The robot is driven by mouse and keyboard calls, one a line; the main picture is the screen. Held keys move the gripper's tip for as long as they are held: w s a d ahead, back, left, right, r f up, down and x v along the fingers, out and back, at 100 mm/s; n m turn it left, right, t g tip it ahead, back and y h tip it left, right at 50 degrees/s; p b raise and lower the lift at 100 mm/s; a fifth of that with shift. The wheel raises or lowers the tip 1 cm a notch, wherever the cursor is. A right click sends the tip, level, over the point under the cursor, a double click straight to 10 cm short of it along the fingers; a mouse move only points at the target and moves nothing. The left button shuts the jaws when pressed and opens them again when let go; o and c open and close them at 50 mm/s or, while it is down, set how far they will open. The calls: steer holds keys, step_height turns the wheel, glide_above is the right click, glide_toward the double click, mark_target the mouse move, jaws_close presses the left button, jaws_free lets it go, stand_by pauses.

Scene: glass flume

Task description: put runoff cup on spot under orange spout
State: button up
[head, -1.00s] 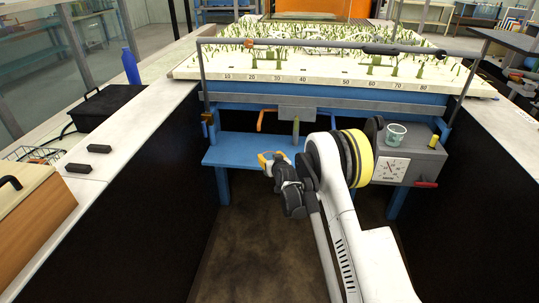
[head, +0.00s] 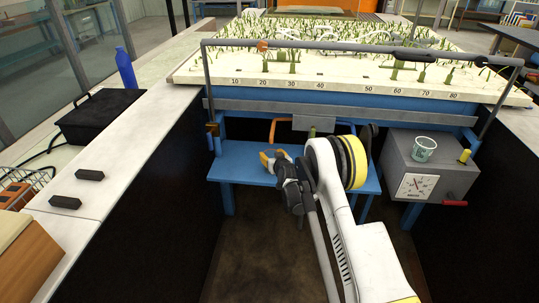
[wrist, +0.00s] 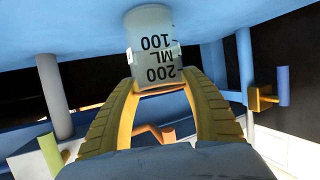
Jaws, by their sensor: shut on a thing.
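My gripper (head: 274,160) has yellow fingers, which are shut on the runoff cup (wrist: 152,45) in the wrist view. The cup is pale and clear, with dark 100 and 200 ML marks. The wrist picture is upside down; the cup looks upright over the blue shelf (head: 235,163), and I cannot tell whether its base touches. The orange spout (head: 276,130) is above the shelf, behind my gripper in the head view; it also shows beyond the fingers in the wrist view (wrist: 158,134). The spot under it is hidden.
A grey dial box (head: 448,178) with another cup (head: 423,149) stands at right. The planted bed (head: 350,75) overhangs the shelf.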

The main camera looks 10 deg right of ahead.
steer(key=shift+f, duration=0.15)
steer(key=o, duration=1.1)
steer(key=shift+o, duration=0.2)
